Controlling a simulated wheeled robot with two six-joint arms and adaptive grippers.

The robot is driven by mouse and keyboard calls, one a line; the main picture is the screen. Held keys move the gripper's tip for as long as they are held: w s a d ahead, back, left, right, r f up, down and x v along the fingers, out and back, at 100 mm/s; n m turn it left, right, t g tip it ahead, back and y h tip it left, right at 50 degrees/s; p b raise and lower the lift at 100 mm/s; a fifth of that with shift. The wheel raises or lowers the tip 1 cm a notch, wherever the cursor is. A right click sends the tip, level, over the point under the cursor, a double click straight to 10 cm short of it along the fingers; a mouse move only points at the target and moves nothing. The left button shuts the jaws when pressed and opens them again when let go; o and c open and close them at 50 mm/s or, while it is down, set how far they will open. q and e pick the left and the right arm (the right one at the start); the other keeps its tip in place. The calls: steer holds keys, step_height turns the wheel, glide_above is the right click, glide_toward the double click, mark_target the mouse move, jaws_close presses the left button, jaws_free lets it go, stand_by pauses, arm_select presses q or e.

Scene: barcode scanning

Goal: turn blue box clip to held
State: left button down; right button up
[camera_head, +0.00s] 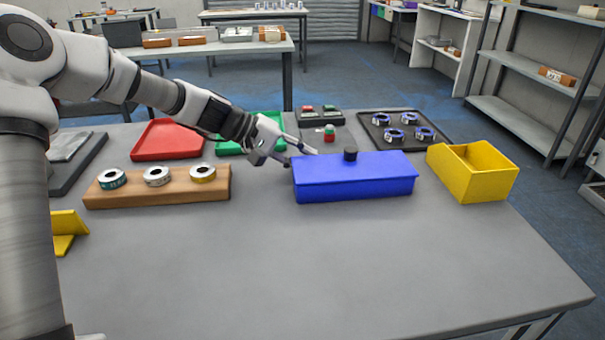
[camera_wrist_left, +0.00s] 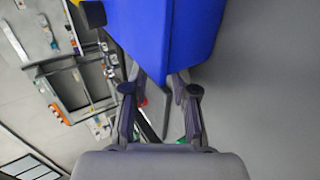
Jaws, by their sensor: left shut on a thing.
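The blue box (camera_head: 355,184) sits on the table, right of centre, with its lid on. A black knob (camera_head: 350,154) stands on top, towards its back edge. My left gripper (camera_head: 298,155) is at the box's left end and shut on it. In the left wrist view, the blue box (camera_wrist_left: 168,30) fills the top middle. Its narrow end comes down between the tips of my left gripper's fingers (camera_wrist_left: 157,85). I cannot make out a separate clip; the fingers may hide it. My right gripper is not in view.
A wooden block (camera_head: 130,192) with three tape rolls lies left of the box. A yellow open bin (camera_head: 472,172) stands to its right. Red (camera_head: 167,140) and green (camera_head: 235,147) trays and a dark tray (camera_head: 425,136) with several rings lie behind. The table front is clear.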

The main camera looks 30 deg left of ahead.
arm_select(q)
steer(key=shift+f, duration=0.1)
stand_by(0.4)
steer(key=c, duration=1.2)
jaws_free()
steer(key=v, duration=0.8)
